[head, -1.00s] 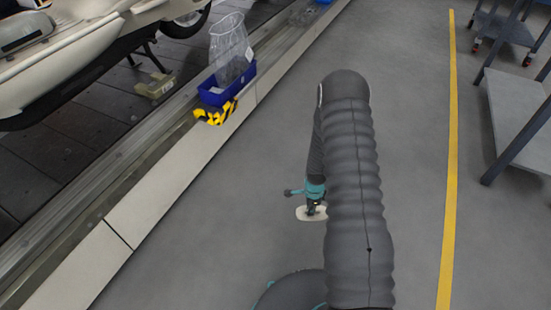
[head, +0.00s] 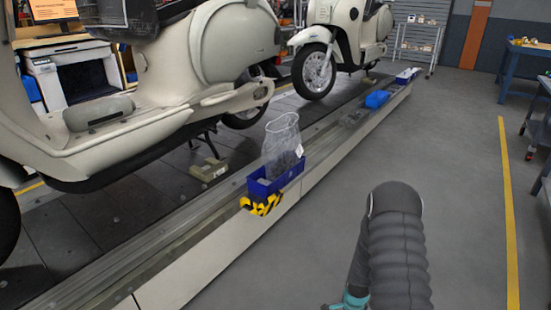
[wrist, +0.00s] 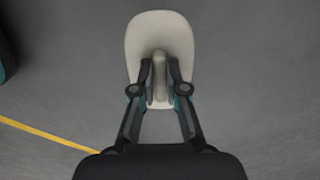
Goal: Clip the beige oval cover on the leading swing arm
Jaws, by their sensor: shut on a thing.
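The beige oval cover (wrist: 160,32) is gripped in the wrist view, with its broad rounded end pointing away from my gripper (wrist: 161,80). My gripper's two fingers are closed on a raised rib in the middle of the cover's near part. In the head view my gripper and the cover are out of frame below. A cream scooter (head: 215,60) stands on the conveyor at left, and a second one (head: 345,35) stands farther back. I cannot clearly pick out the leading swing arm on either.
The slat conveyor (head: 85,235) runs diagonally from lower left to upper right. A yellow floor line (head: 508,210) and benches lie at right. The grey floor between is clear.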

